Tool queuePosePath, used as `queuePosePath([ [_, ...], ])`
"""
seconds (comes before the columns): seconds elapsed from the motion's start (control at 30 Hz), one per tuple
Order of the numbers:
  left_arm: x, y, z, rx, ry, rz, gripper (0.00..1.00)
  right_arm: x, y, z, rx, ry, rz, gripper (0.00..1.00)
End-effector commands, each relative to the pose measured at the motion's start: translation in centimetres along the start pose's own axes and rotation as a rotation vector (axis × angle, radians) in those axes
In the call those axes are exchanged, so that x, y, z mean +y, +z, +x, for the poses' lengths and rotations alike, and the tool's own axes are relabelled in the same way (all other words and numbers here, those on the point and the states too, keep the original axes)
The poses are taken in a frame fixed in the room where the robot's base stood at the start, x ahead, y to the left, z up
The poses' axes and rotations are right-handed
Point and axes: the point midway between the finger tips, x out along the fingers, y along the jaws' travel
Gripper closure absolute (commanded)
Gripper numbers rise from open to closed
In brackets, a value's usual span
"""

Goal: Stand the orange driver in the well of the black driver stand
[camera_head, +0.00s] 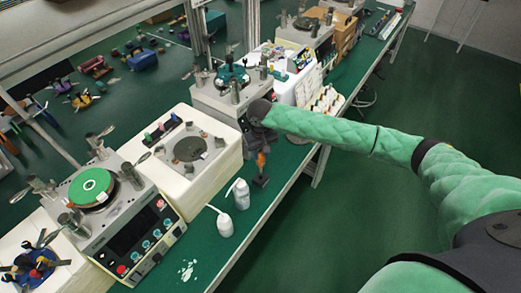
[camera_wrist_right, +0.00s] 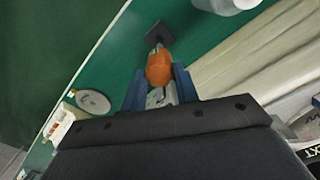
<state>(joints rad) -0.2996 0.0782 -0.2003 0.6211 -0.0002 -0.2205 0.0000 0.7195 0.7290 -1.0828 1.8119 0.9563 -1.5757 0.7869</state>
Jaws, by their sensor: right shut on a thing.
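The orange driver (camera_head: 261,159) is held between the blue fingers of my right gripper (camera_wrist_right: 158,82). In the right wrist view its orange handle (camera_wrist_right: 159,68) shows between the fingers, and its far end points at the black driver stand (camera_wrist_right: 159,35). In the head view the driver looks about upright, right above the stand (camera_head: 261,181), which is on the green bench. I cannot tell whether the tip is inside the well or just over it. My right gripper also shows in the head view (camera_head: 261,150), pointing down. My left gripper is not in view.
Two white bottles (camera_head: 241,193) stand on the bench just nearer than the stand. White lapping machines (camera_head: 190,150) line the left side. A holder with several small pegs (camera_head: 326,100) is farther back. The bench's right edge is close to the stand.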

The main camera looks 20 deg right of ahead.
Motion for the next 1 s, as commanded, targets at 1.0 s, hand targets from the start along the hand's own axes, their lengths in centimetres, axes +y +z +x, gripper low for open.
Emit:
queuePosePath([
  [1.0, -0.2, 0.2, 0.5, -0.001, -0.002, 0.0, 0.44, 0.0, 0.0, 4.9, 0.001, -0.001, 0.0, 0.94],
])
